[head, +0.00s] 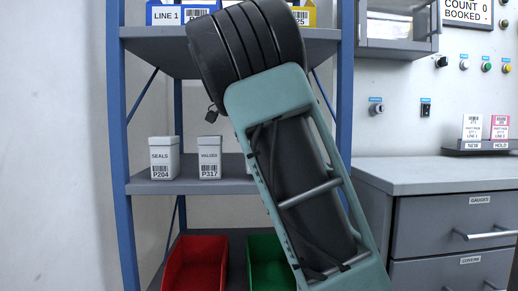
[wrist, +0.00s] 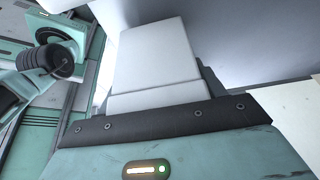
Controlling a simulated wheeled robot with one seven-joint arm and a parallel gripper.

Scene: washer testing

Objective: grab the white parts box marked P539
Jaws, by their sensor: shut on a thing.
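In the wrist view my gripper (wrist: 158,106) is shut on a white box (wrist: 152,62), which stands out beyond the dark bar at the gripper's base. No label shows on the side of the box facing the wrist camera, so I cannot read its mark. In the head view my arm covers the middle of the picture, and the gripper and held box cannot be made out. On the middle shelf stand a white box marked P204 (head: 164,160) and a white box marked P317 (head: 209,160). Part of another white box shows at the arm's edge.
The blue-framed rack (head: 118,150) holds a red bin (head: 195,262) and a green bin (head: 268,262) low down. Blue and yellow bins sit on its top shelf. A grey drawer cabinet (head: 440,215) stands at right, its top mostly clear.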

